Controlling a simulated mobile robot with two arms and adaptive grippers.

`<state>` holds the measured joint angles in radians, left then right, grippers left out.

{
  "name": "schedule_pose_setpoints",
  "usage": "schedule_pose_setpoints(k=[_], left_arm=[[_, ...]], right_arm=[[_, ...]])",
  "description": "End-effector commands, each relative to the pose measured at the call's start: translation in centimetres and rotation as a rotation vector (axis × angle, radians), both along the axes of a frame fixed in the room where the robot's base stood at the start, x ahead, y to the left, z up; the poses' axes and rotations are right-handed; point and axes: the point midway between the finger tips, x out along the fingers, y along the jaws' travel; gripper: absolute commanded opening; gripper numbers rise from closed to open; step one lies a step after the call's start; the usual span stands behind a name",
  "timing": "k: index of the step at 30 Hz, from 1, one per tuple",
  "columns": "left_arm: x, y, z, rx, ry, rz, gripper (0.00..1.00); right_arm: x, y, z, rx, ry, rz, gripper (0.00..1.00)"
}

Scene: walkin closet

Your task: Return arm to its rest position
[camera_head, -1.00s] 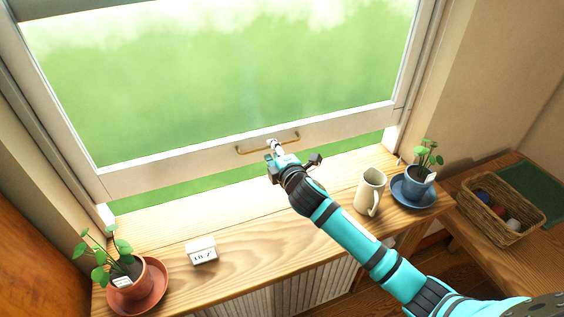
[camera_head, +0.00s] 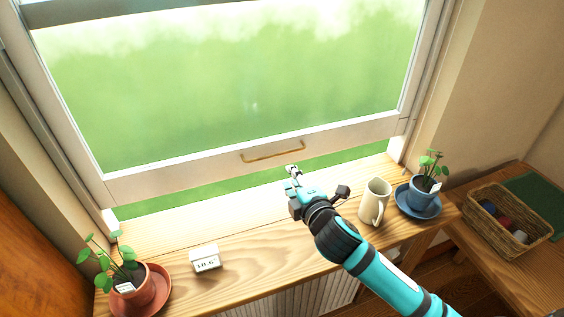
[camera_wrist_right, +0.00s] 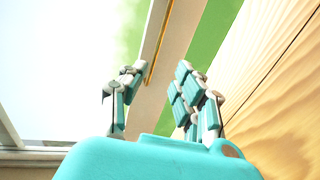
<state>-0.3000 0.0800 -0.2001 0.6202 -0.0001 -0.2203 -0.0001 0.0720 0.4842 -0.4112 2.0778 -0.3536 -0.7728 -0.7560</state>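My right gripper (camera_head: 292,172) is above the wooden sill, a little below and to the right of the brass handle (camera_head: 273,153) on the window's lower rail, and apart from it. In the right wrist view its fingers (camera_wrist_right: 158,85) are spread with nothing between them, and the handle (camera_wrist_right: 160,45) shows beyond them as a thin gold bar. The window sash (camera_head: 200,169) is raised a little, with a green strip of outdoors under it. My left gripper is not in view.
A cream mug (camera_head: 373,203) and a plant in a blue pot (camera_head: 424,190) stand right of my arm. A small white display block (camera_head: 205,259) and a terracotta-potted plant (camera_head: 140,290) stand on the left. A wicker basket (camera_head: 508,243) sits on the right bench.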

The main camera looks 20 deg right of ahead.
Motion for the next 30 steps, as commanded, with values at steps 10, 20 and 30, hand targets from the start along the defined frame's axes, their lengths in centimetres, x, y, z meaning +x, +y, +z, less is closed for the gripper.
schedule_pose_setpoints(k=[10, 20, 30], left_arm=[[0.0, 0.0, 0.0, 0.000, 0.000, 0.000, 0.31], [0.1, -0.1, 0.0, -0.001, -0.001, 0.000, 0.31], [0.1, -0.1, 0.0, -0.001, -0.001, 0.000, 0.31]], right_arm=[[-5.0, -0.4, -5.0, 0.284, 0.207, -0.150, 0.30], [-19.7, -0.8, -13.5, 0.849, 0.665, -0.631, 0.30], [-30.3, -0.2, -15.6, 1.089, 0.908, -0.996, 0.30]])
